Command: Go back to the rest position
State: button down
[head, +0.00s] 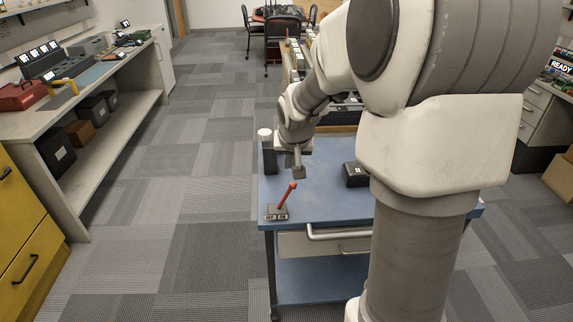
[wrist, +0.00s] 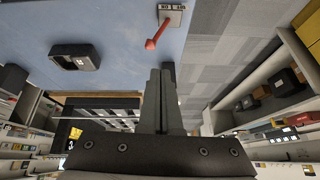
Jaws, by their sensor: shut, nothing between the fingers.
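My gripper (head: 298,172) is shut and empty. In the head view it hangs above the left part of a blue-topped cart (head: 325,200). In the wrist view its closed fingers (wrist: 161,80) point over the blue top (wrist: 110,25). A small box with a red lever (head: 289,194) stands on the cart's front left corner, in front of my gripper and apart from it. The red lever also shows in the wrist view (wrist: 157,37), just beyond the fingertips. My arm hides part of the cart's right side.
A black box (head: 355,175) sits on the cart, right of my gripper. A dark cylinder with a white top (head: 267,150) stands at the cart's left edge. A long workbench (head: 100,85) with equipment lines the left. The carpeted floor between is clear.

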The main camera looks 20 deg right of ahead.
jog(key=shift+r, duration=0.1)
dwell(0.4)
jog(key=s+a+r+n+t+p, duration=0.1)
jog(key=s+a+r+n, duration=0.15)
jog(key=s+r, duration=0.4)
jog(key=s+a+r+n+t+p, duration=0.1)
jog(key=s+a+r+p, duration=0.2)
jog(key=r, duration=0.6)
jog(key=s+a+f+g+b, duration=0.1)
jog(key=s+a+f, duration=0.1)
jog(key=s, duration=0.6)
jog(key=s+a+f+g+y+b, duration=0.1)
jog(key=s+a+f+b, duration=0.1)
jog(key=s, duration=0.6)
jog(key=shift+s+a+f+n+y+b, duration=0.15)
jog(key=shift+a+f+n+y+b, duration=0.25)
jog(key=shift+a+f, duration=0.4)
